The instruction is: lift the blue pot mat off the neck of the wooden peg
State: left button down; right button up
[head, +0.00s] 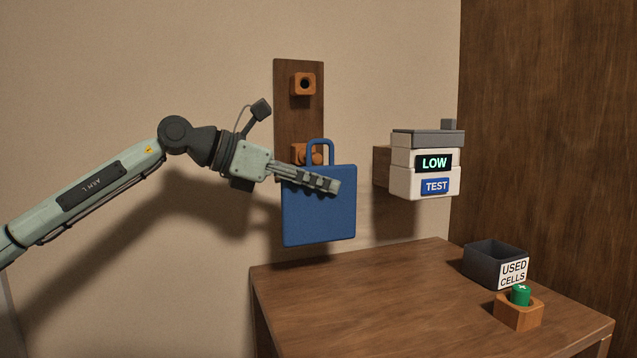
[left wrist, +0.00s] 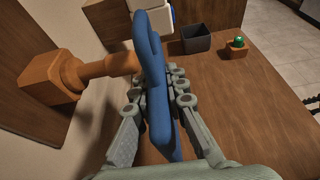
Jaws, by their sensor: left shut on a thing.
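The blue pot mat (head: 319,225) hangs upright in front of the wall board, its loop handle at the top. My left gripper (head: 335,187) is shut on the mat, with its fingers across the upper part below the loop. In the left wrist view the mat (left wrist: 157,75) is seen edge-on between the fingers of the left gripper (left wrist: 172,85). The wooden peg (head: 300,153) is partly hidden behind the loop. In the left wrist view the peg (left wrist: 95,68) runs from its square base to the mat's near face. I cannot tell whether its tip is inside the loop. My right gripper is not in view.
The dark board (head: 299,115) carries another peg (head: 303,84) above. A tester (head: 425,160) reading LOW is on the wall to the right. A dark USED CELLS bin (head: 480,268) and a wooden holder (head: 517,312) with a green cell (head: 521,295) stand on the cabinet top (head: 400,290). Its front left is clear.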

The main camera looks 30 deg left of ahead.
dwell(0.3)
pick_arm(q)
jog(key=s+d+b, duration=0.1)
jog(key=s+d, duration=0.3)
jog(key=shift+d+f, duration=0.15)
jog(key=shift+d, duration=0.1)
dwell(0.4)
dwell(0.4)
